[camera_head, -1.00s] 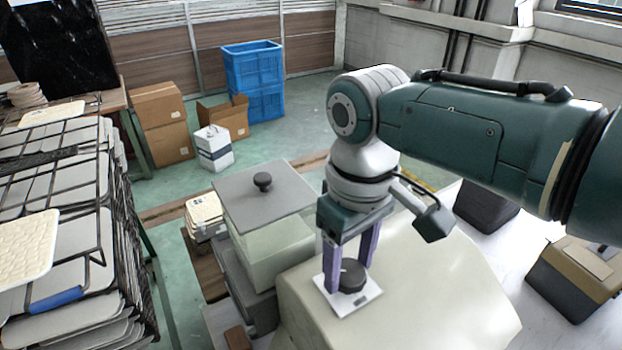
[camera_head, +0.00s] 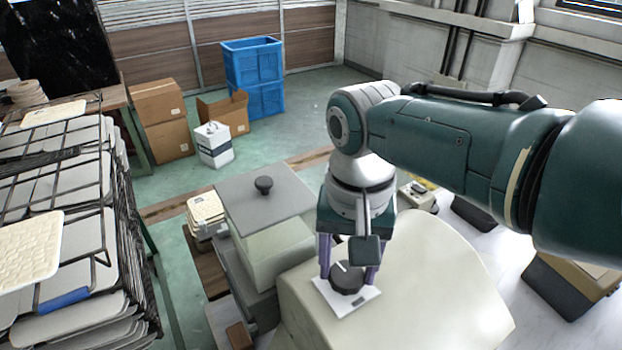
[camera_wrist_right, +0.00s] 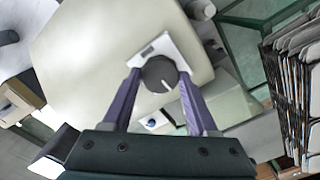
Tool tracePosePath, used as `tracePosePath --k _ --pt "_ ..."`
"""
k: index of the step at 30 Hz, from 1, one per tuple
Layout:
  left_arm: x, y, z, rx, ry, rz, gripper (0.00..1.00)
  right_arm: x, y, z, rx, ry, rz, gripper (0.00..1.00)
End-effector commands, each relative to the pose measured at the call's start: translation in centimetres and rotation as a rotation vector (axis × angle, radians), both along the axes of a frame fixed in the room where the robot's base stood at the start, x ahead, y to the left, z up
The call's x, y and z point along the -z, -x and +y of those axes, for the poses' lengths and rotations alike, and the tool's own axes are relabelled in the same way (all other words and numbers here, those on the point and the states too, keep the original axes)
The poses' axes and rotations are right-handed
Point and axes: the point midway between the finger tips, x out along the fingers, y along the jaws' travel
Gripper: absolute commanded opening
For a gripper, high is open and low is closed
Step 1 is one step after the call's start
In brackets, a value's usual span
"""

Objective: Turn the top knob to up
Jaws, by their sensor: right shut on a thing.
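The knob (camera_head: 347,279) is a dark round dial with a white pointer line, on a white plate (camera_head: 338,301) on top of a cream housing (camera_head: 430,280). In the head view the line points to the upper left. My right gripper (camera_head: 348,276) comes down from above, its purple fingers shut on the knob from both sides. In the right wrist view the knob (camera_wrist_right: 159,73) sits between the fingertips, its white line pointing down in the picture. The fingers hide part of its sides. My left gripper is not in view.
A grey-lidded box (camera_head: 240,205) with a small dark handle (camera_head: 263,184) stands left of the housing. A rack of trays (camera_head: 75,250) fills the left side. Blue crates (camera_head: 253,75) and cardboard boxes (camera_head: 160,120) stand at the back.

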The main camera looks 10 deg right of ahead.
Motion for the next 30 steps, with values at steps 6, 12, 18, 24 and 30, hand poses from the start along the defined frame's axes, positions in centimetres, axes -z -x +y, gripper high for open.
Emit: tracePosePath --k 6,12,18,24,30 --pt "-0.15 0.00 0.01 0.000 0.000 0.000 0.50 -0.08 0.09 0.14 0.064 -0.003 0.004 0.03" --pt "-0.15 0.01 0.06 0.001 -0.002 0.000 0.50 -0.06 0.08 0.10 0.085 -0.002 0.003 0.04" --pt "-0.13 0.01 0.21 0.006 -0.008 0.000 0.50 -0.04 0.06 0.10 0.086 -0.002 0.003 0.03" --pt "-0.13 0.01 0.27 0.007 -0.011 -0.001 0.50 -0.03 0.04 0.08 0.086 -0.002 0.002 0.67" --pt "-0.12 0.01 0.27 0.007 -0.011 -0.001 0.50 -0.01 0.01 0.05 0.085 -0.001 0.001 0.89"
